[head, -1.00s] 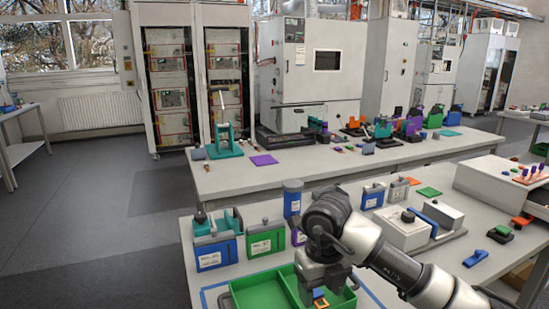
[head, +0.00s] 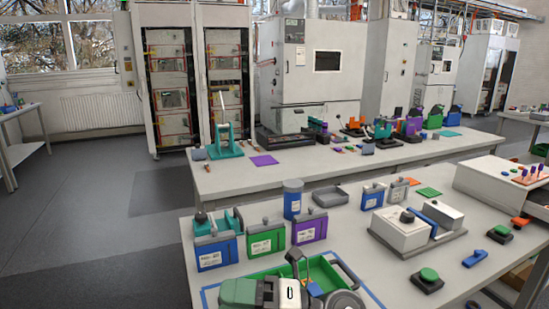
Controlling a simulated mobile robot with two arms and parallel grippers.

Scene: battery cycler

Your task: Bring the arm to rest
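Part of one of my arms (head: 345,300) shows at the bottom edge, low over the front of the near table. Dark and grey parts there stand in front of the green tray (head: 262,270) and hide much of it. I cannot make out the fingertips or whether that gripper holds anything. A green and white shape (head: 240,292) lies beside these parts, cut off by the lower edge; I cannot tell what it is. My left gripper is not seen.
Blue (head: 217,252), green (head: 265,238) and purple (head: 310,226) labelled modules stand behind the tray. A blue jar (head: 293,198) and a shallow grey tray (head: 330,196) are further back. A grey device (head: 405,230) and a green button (head: 428,275) are right.

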